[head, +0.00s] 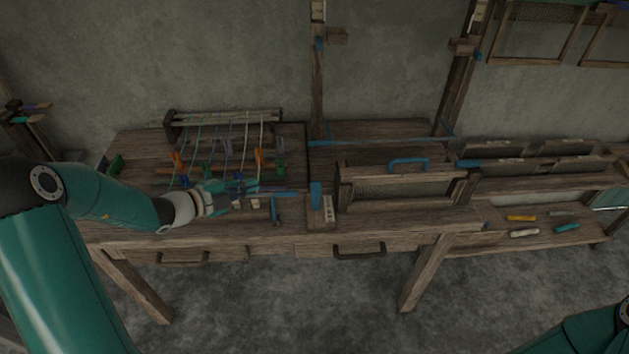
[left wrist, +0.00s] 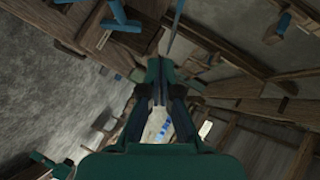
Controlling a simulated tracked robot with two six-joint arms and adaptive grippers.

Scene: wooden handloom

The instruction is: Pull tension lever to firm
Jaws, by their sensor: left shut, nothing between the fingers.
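A blue upright lever (head: 316,195), which looks like the tension lever, stands at the front of the loom table beside a small pale marked plate (head: 328,208). In the left wrist view a blue lever (left wrist: 120,16) shows at the upper left near a pale plate (left wrist: 103,39). My left gripper (head: 254,187) is shut and empty, left of the lever and apart from it, over the table's front part. It also shows in the left wrist view (left wrist: 158,72), fingers together. My right gripper is out of view.
A blue bar (head: 285,194) and a hanging blue piece (head: 274,209) lie between my left gripper and the lever. Several coloured threads (head: 228,138) run behind the gripper. A wooden frame with a blue handle (head: 408,163) stands right of the lever.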

